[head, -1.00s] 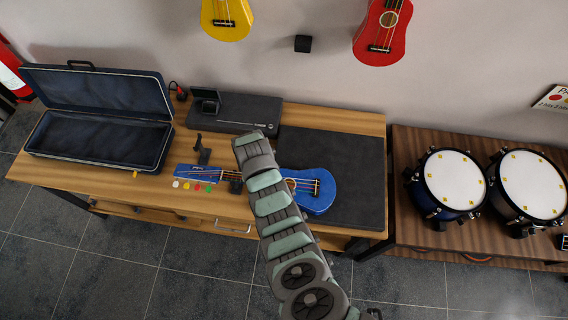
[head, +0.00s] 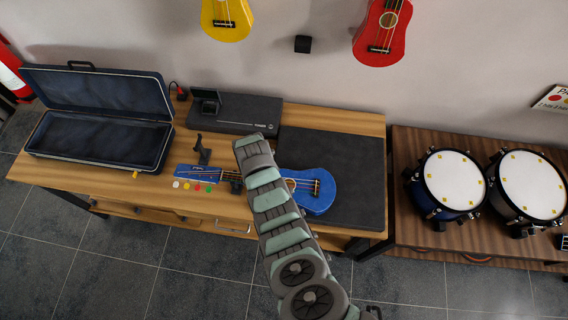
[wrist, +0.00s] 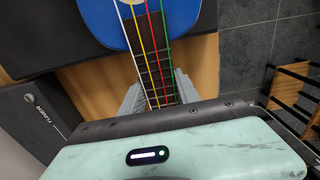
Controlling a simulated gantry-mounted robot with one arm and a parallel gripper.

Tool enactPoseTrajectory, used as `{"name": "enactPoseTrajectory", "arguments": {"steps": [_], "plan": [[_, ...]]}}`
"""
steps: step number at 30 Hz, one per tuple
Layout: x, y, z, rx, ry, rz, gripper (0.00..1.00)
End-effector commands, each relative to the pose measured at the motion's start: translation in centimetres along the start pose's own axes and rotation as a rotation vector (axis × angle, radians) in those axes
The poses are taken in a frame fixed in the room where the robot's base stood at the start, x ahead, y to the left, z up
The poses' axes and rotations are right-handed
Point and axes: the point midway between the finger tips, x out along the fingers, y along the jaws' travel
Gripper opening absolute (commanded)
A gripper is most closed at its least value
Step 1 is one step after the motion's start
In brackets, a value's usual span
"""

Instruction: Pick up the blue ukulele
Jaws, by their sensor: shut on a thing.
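The blue ukulele (head: 316,191) lies across the workbench in the head view, its body on the dark mat at the right and its blue headstock (head: 196,174) to the left. My arm crosses in front of it and hides part of the neck. In the wrist view the ukulele's blue body (wrist: 140,22) is at the top, with white, red, yellow and green strings running down the neck. My gripper (wrist: 153,98) is shut on the neck, one finger on each side. Whether the ukulele is clear of the surface cannot be told.
An open dark case (head: 95,148) stands at the bench's left. A black tuner box (head: 235,114) is at the back, and a small black stand (head: 203,150) is near the headstock. The dark mat (head: 350,165) has free room. A red ukulele (head: 382,32) hangs on the wall.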

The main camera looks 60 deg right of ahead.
Motion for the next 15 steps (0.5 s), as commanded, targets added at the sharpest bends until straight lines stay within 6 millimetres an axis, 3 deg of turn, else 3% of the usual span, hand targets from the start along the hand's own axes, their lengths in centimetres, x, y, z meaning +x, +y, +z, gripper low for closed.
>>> {"name": "enactPoseTrajectory", "arguments": {"steps": [9,15], "plan": [[-0.01,0.01,-0.01,0.000,0.000,0.000,0.00],[-0.03,0.03,0.00,0.000,0.000,0.001,0.00]]}}
